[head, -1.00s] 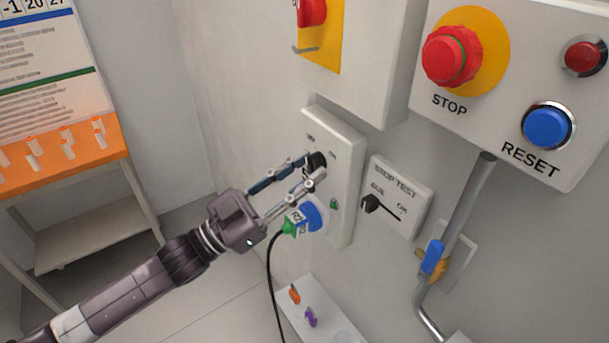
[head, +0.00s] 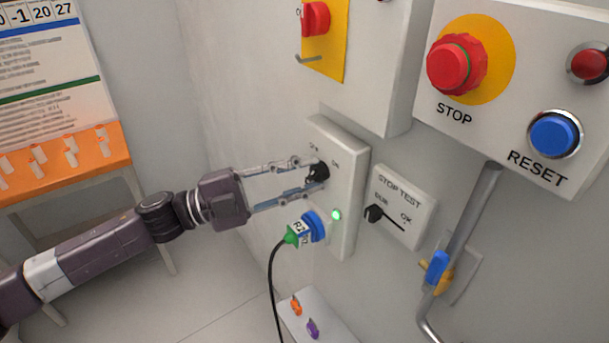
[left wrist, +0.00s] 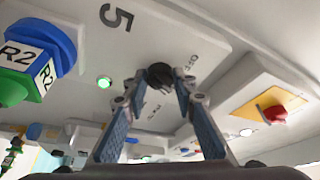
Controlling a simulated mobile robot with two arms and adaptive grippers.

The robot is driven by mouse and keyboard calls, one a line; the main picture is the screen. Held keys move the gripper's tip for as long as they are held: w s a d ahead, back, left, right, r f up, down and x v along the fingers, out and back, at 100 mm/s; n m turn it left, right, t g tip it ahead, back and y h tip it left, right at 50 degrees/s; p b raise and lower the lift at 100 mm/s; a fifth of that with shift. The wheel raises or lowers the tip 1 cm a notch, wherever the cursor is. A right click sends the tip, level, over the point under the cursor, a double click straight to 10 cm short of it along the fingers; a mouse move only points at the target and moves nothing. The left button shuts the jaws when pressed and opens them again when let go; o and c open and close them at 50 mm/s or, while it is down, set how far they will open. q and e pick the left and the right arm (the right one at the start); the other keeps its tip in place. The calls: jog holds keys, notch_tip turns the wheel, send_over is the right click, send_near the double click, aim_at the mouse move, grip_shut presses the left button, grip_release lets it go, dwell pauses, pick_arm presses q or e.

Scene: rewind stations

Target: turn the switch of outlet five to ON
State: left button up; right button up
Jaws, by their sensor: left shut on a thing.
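The white outlet panel (head: 343,155) on the wall carries a black rotary switch (head: 319,172) between OFF and ON labels. In the left wrist view the panel (left wrist: 152,40) bears a large 5, and the black switch (left wrist: 160,76) sits between my fingertips. My left gripper (head: 320,175) is shut on the switch, one finger on each side. A small lamp (head: 336,214) on the panel glows green. Below the switch a blue and green plug (head: 306,229) marked R2 sits in the panel, its black cable hanging down. My right gripper is not in view.
To the right are a STOP TEST plate (head: 402,205) with a black knob, and a box with a red STOP button (head: 456,65) and blue RESET button (head: 555,134). A grey pipe (head: 465,225) with a blue-handled valve runs down. An orange-topped shelf (head: 70,165) stands left.

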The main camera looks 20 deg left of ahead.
pick_arm(q)
jog(key=shift+r+m+g+y, duration=0.15)
jog(key=shift+m+g+y, duration=0.25)
jog(key=shift+m, duration=0.9)
jog(key=o, duration=1.2)
jog(key=shift+c, duration=0.2)
jog(key=v, duration=1.2)
jog(key=shift+w+a, duration=0.15)
jog(key=shift+w, duration=0.05)
